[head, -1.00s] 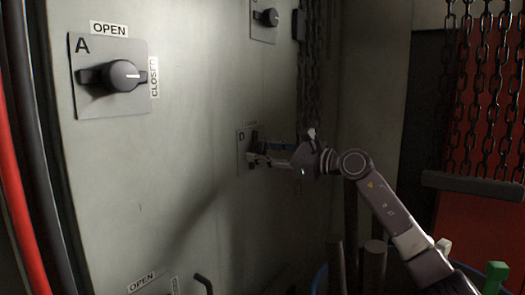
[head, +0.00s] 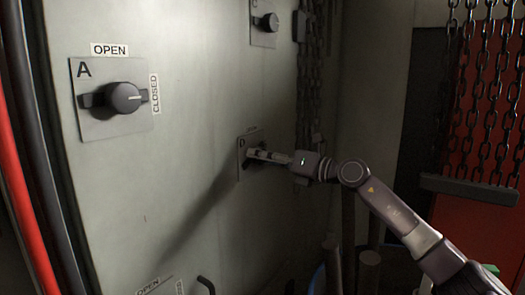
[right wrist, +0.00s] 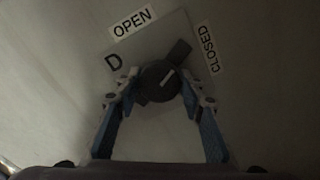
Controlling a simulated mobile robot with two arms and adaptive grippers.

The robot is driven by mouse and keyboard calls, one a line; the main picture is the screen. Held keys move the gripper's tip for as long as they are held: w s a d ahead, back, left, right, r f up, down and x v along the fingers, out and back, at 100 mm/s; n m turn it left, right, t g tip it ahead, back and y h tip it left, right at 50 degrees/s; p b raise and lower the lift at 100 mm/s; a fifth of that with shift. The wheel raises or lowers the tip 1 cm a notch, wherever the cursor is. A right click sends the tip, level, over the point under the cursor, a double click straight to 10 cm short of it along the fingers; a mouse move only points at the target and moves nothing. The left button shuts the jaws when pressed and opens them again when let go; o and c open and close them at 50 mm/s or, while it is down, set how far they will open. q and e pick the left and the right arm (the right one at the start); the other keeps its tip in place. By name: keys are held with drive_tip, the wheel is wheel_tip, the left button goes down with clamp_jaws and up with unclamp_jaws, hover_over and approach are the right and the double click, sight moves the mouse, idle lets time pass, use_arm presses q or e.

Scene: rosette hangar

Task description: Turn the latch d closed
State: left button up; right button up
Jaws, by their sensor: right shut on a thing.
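Latch D (right wrist: 158,84) is a dark round knob with a crossbar on a grey plate (right wrist: 150,47). In the right wrist view its white pointer mark slants up and right, between the OPEN label (right wrist: 132,21) and the CLOSED label (right wrist: 210,48). My right gripper (right wrist: 157,88) is shut on latch D, one blue-sided finger on each side of the knob. In the head view the right gripper (head: 251,154) reaches the plate from the right and hides most of the latch. My left gripper is not in view.
Latch A (head: 123,98) is on the same pale panel (head: 170,190), upper left. Another knob (head: 268,22) is at the top. Chains (head: 307,90) hang right of the panel. A red pipe (head: 22,190) runs down the left edge.

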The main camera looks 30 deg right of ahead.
drive_tip(key=m+p, duration=0.2)
drive_tip(key=shift+r+m, duration=0.2)
drive_tip(key=shift+m, duration=0.1)
drive_tip(key=shift+f+m+p, duration=0.1)
drive_tip(key=shift+m+p, duration=0.9)
drive_tip(key=shift+m, duration=0.3)
drive_tip(key=o, duration=1.2)
drive_tip(key=shift+w+f, duration=0.1)
drive_tip(key=shift+w, duration=0.05)
drive_tip(key=shift+c, duration=0.2)
